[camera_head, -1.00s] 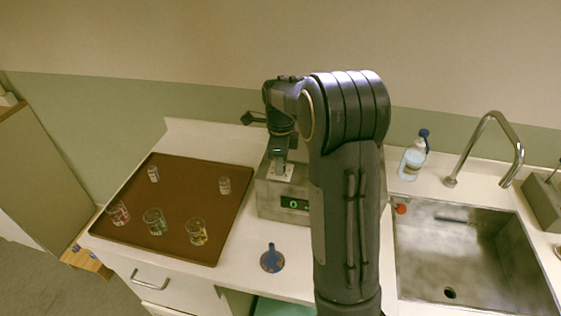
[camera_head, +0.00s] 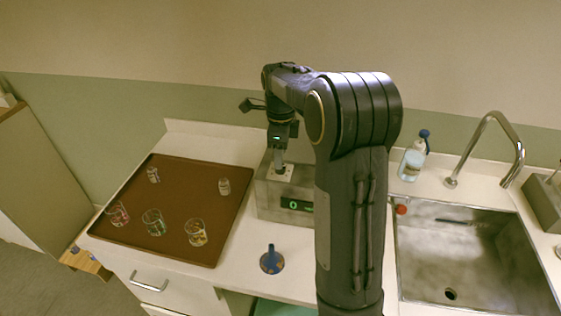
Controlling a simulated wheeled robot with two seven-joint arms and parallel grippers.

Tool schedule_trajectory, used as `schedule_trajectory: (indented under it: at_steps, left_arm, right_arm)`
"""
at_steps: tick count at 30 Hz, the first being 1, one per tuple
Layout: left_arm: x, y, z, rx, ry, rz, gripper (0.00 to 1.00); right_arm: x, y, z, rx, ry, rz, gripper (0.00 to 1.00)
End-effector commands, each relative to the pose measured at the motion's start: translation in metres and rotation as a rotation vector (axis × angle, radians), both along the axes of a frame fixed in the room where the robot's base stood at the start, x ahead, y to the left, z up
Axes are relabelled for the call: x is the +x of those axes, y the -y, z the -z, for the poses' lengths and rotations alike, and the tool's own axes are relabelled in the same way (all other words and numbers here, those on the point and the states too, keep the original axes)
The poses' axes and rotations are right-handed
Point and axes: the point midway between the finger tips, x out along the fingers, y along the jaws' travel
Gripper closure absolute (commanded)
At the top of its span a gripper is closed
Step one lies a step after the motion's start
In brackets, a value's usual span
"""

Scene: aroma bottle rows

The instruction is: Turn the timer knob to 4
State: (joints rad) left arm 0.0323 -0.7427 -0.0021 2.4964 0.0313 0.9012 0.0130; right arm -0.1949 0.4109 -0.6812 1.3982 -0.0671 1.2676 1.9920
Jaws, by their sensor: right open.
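The grey box-shaped device (camera_head: 266,198) stands on the counter, partly behind my right arm. A small dark display (camera_head: 297,205) with a green figure like 0 is on its front. A light plate (camera_head: 288,176) is on its top. My right gripper (camera_head: 279,169) points down at this plate, fingers open, at or just above it. The timer knob cannot be made out; the fingers or the arm may hide it. I cannot tell whether the fingers touch anything. My left gripper is not in view.
A brown tray (camera_head: 185,215) with several small glass jars is at the left. A blue funnel-like piece (camera_head: 271,262) stands in front of the device. A soap bottle (camera_head: 412,160) and a sink (camera_head: 470,250) with a tap (camera_head: 516,150) are at the right.

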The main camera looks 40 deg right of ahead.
Motion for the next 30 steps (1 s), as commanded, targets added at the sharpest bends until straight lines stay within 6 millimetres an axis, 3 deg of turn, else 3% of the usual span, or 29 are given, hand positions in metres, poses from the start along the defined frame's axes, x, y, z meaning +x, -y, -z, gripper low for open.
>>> schedule_trajectory:
  at_steps: [3, 9, 26, 30]
  left_arm:
    - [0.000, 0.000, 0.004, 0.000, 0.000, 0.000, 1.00]
    - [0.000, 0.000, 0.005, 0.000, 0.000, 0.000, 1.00]
    - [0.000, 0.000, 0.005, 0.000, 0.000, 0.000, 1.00]
    - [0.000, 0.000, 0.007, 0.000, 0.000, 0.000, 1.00]
  right_arm:
    - [0.001, 0.000, -0.020, 0.000, 0.005, 0.000, 0.51]
    - [0.000, 0.000, -0.040, 0.000, 0.001, 0.000, 0.51]
    - [0.000, 0.000, -0.043, 0.000, 0.000, 0.000, 0.51]
    - [-0.009, -0.004, -0.040, 0.034, 0.021, -0.068, 0.51]
